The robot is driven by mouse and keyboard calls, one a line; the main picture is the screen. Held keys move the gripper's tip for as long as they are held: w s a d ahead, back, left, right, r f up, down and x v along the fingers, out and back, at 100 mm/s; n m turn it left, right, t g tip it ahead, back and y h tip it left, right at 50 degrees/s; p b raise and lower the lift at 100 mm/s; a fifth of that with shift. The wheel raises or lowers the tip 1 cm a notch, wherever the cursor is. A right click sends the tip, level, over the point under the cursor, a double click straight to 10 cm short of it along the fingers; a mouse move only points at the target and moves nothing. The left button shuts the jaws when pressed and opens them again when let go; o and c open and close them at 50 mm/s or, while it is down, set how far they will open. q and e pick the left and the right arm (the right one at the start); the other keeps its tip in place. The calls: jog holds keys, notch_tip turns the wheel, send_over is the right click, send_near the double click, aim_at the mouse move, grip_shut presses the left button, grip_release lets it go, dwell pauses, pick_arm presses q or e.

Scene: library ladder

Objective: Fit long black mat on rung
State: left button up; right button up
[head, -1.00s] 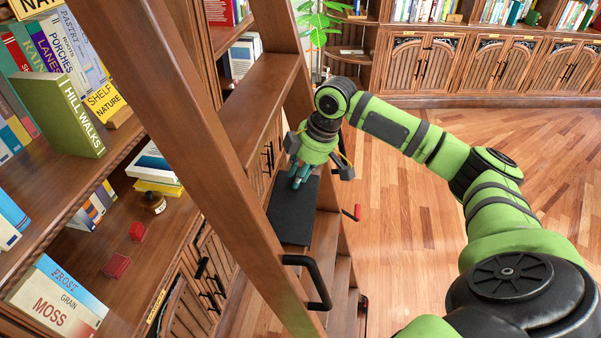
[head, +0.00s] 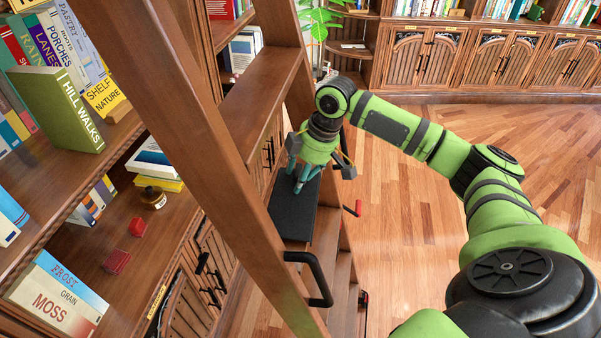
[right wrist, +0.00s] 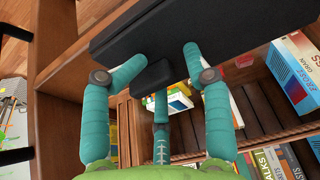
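The long black mat (head: 293,218) lies flat between the two rails of the wooden ladder (head: 190,130), at the level of a rung below the upper bare rung (head: 262,88). I cannot tell whether it rests on the rung or hangs just above it. My right gripper (head: 304,184) points down at the mat's far part. In the right wrist view the mat (right wrist: 180,22) spans the top, and my teal fingers (right wrist: 165,62) close around a black block (right wrist: 154,76) on it. My left gripper is not in view.
The near ladder rail stands between my view and the shelves. A black handle (head: 316,278) sticks out from the ladder. Shelves at left hold books, a small bottle (head: 153,198) and red items (head: 118,261). The wooden floor (head: 420,230) at right is clear.

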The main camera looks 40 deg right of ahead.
jog(key=v, duration=1.2)
jog(key=shift+w+f, duration=0.1)
